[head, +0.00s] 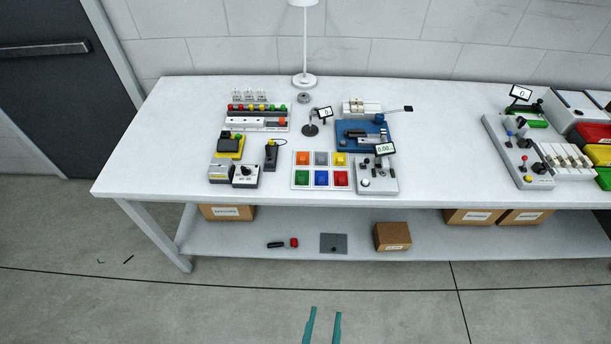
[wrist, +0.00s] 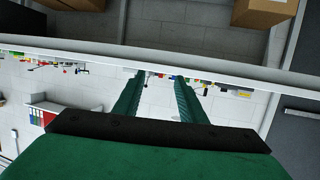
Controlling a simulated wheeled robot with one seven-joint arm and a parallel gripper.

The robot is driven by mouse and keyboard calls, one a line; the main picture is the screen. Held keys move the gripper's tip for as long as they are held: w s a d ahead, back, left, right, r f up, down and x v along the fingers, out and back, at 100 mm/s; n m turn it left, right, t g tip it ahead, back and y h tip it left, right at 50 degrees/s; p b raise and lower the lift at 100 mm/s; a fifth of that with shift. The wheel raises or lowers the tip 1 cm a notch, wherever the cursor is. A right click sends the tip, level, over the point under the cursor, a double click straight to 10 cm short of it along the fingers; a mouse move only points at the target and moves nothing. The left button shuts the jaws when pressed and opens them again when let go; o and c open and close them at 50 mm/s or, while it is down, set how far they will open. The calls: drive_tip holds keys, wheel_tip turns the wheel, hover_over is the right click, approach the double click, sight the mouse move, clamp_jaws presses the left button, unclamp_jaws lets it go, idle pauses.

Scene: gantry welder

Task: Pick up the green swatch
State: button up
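The green swatch (head: 303,178) is a small square in the lower left cell of a white tray (head: 292,187) on the bench. Orange, grey and yellow swatches fill the tray's back row, and blue and red ones share the front row with the green. My gripper (head: 322,312) shows at the bottom edge of the head view as two teal fingers, apart and empty, below the bench in the picture and away from the tray. In the wrist view my gripper (wrist: 158,76) has its fingers spread with nothing between them. I cannot make out the green swatch in the wrist view.
A grey device with a display (head: 377,180) stands close at the tray's right. A black-and-white switch box (head: 246,175) and a black handheld tool (head: 271,155) are at its left. The bench's front edge (head: 300,203) lies just before the tray. The lower shelf holds cardboard boxes (head: 392,237).

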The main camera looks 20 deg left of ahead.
drive_tip(key=w+a+n+y, duration=0.1)
drive_tip(key=w+a, duration=0.1)
drive_tip(key=w, duration=0.5)
drive_tip(key=w+a+y, duration=0.1)
drive_tip(key=w+a, duration=0.2)
drive_tip(key=w, duration=0.3)
drive_tip(key=n+g, duration=0.1)
drive_tip(key=g, duration=0.1)
approach(302, 179)
drive_tip(key=shift+y, duration=0.4)
drive_tip(key=shift+x, duration=4.3)
drive_tip(key=shift+d, duration=0.25)
clamp_jaws()
